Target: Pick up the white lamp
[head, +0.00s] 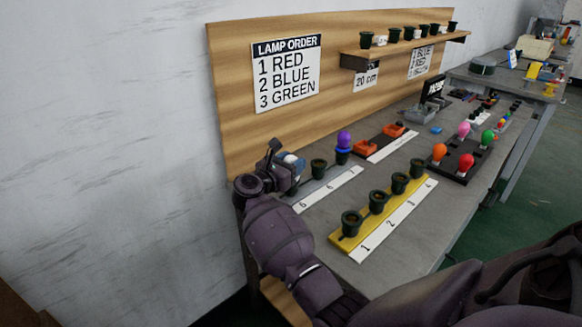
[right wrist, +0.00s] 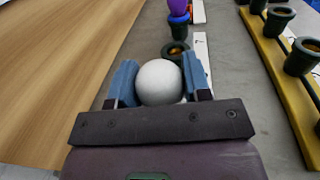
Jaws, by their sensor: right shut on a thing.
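The white lamp (right wrist: 160,82) is a round white bulb held between the blue finger pads of my right gripper (right wrist: 160,85). In the head view the lamp (head: 291,158) shows small between the fingers of the right gripper (head: 288,168), near the left end of the grey socket strip (head: 314,184). The lamp's lower part is hidden by the gripper. Whether it still touches a socket beneath cannot be told. An empty dark socket (right wrist: 176,50) is just beyond the lamp in the wrist view. My left gripper is not in view.
A purple lamp (head: 344,139) stands on that strip. A yellow strip (head: 345,243) with several empty sockets lies in front. A dark tray (head: 462,172) holds coloured lamps at right. The wooden backboard (head: 232,110) rises close behind the right gripper.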

